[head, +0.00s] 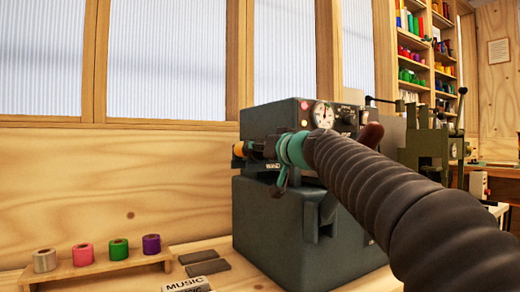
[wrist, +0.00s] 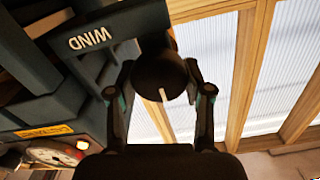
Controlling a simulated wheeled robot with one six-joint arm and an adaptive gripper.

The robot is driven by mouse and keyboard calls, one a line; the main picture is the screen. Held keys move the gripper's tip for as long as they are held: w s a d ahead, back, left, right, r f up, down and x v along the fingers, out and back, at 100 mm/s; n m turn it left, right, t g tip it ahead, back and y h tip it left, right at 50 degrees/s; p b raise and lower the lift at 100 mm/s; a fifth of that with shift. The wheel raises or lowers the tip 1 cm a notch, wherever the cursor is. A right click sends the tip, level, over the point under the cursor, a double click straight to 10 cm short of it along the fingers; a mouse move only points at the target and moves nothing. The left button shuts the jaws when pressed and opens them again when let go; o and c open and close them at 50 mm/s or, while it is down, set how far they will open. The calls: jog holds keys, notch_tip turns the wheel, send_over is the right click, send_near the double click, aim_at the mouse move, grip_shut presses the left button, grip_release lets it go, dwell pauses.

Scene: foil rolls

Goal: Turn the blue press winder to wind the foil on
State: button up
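The blue-grey press (head: 300,225) stands on the wooden bench, with a dial gauge and lit lamps on its upper front. My gripper (head: 285,158) is at the upper left part of its face, beside an orange roll (head: 240,148). In the wrist view a dark round winder knob (wrist: 160,72) sits between the two fingers of my gripper (wrist: 160,80). The fingertips bend in against both sides of the knob. The word WIND (wrist: 90,38) is on the press body beside it. My arm hides part of the press front.
A low wooden rack (head: 97,268) holds silver, pink, green and purple rolls at the left. Dark flat blocks (head: 198,256) and a MUSIC plate (head: 186,285) lie between the rack and press. A green machine (head: 430,150) stands to the right. Wall panels and windows rise close behind.

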jog(key=c, duration=0.4)
jog(key=shift+o, duration=0.2)
jog(key=m, duration=0.3)
jog(key=shift+m, duration=0.4)
jog(key=m, duration=0.4)
jog(key=shift+d+m, duration=0.15)
jog(key=shift+m, duration=0.15)
jog(key=m, duration=0.5)
jog(key=shift+w+f+p, duration=0.1)
jog(key=shift+p, duration=0.3)
jog(key=shift+f+m+p, duration=0.15)
jog(key=shift+m+p, duration=0.4)
jog(key=shift+m, duration=1.85)
